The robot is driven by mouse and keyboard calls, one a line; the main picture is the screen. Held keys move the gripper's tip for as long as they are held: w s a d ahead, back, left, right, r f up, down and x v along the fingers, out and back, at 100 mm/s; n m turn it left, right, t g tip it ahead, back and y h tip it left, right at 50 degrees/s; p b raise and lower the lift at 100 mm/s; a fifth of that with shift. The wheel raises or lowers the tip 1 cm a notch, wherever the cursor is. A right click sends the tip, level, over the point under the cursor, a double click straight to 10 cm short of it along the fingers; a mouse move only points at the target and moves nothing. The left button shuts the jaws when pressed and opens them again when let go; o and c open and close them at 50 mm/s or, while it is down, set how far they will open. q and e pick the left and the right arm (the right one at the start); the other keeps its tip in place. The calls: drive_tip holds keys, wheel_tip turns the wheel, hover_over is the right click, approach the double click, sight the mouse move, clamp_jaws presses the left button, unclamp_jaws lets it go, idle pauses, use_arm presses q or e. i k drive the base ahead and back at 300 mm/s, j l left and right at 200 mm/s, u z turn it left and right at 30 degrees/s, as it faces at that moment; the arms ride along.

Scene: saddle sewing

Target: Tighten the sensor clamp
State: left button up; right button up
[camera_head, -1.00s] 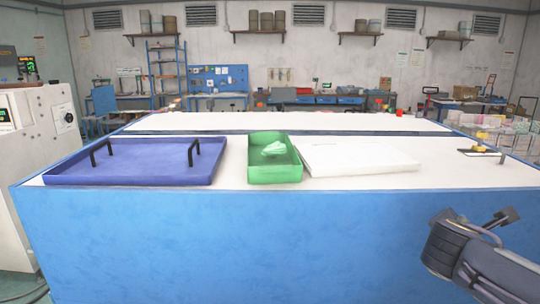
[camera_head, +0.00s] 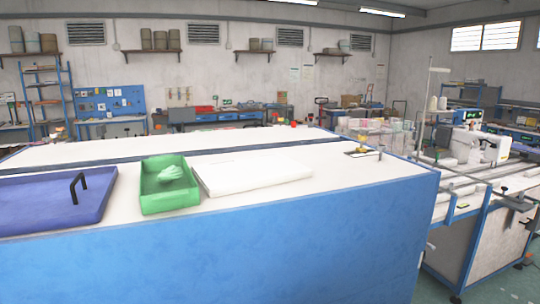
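A small yellow part (camera_head: 362,149) sits on a dark flat piece near the far right corner of the blue-sided table (camera_head: 230,245). It is too small to tell whether it is the sensor clamp. A thin upright grey post stands beside it. A grey bracket-like fitting (camera_head: 518,201) shows at the edge of the sewing bench on the right; I cannot tell what it is. Neither of my grippers is in view.
On the table are a blue tray (camera_head: 40,207) with a black handle, a green bin (camera_head: 163,199) holding pale green gloves (camera_head: 171,173), and a white slab (camera_head: 252,176). A sewing machine (camera_head: 480,147) stands on the bench (camera_head: 500,240) at right, across a floor gap.

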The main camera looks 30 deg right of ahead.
sight(381, 147)
drive_tip(key=z, duration=1.55)
drive_tip(key=i+l+u, duration=0.2)
drive_tip(key=u, duration=0.25)
drive_tip(key=i+l+u, duration=0.2)
drive_tip(key=u, duration=0.25)
drive_tip(key=i+l, duration=0.15)
drive_tip(key=l, duration=0.2)
drive_tip(key=i+l+u, duration=0.15)
drive_tip(key=l, duration=0.2)
drive_tip(key=i+l, duration=0.15)
drive_tip(key=l, duration=0.2)
drive_tip(key=i+l+u, duration=0.15)
drive_tip(key=l, duration=0.25)
drive_tip(key=i+l, duration=0.1)
drive_tip(key=l, duration=0.25)
drive_tip(key=i+l+u, duration=0.15)
drive_tip(key=l, duration=0.25)
drive_tip(key=k, duration=0.05)
